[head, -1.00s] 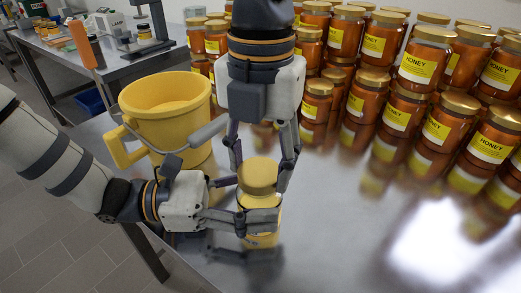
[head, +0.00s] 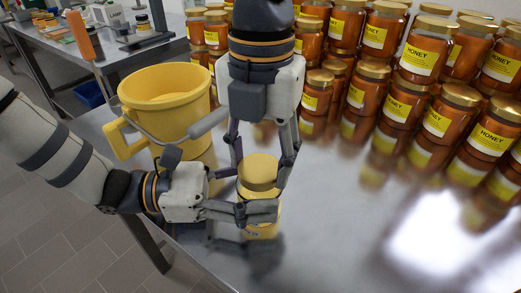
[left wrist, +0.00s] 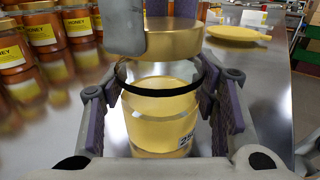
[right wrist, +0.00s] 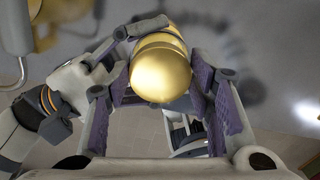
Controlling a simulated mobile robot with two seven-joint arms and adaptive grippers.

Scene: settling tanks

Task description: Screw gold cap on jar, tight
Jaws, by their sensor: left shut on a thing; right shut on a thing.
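The gold cap (head: 258,170) is between the fingers of my right gripper (head: 259,182), which comes down from above. It also shows in the right wrist view (right wrist: 160,72). The jar (head: 263,232), with pale yellow contents, stands upright below it on the metal table. My left gripper (head: 258,210) is shut around the jar from the left side. In the left wrist view the jar's open, dark-edged mouth (left wrist: 160,88) shows below the cap (left wrist: 172,42). A gap shows between them, and the cap sits slightly right of the mouth's middle.
A yellow bucket (head: 165,95) stands on the table behind my left gripper. Several honey jars (head: 405,105) stand in stacked rows at the back right. The shiny table (head: 345,225) is clear to the right. A yellow flat round thing (left wrist: 238,33) lies farther off.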

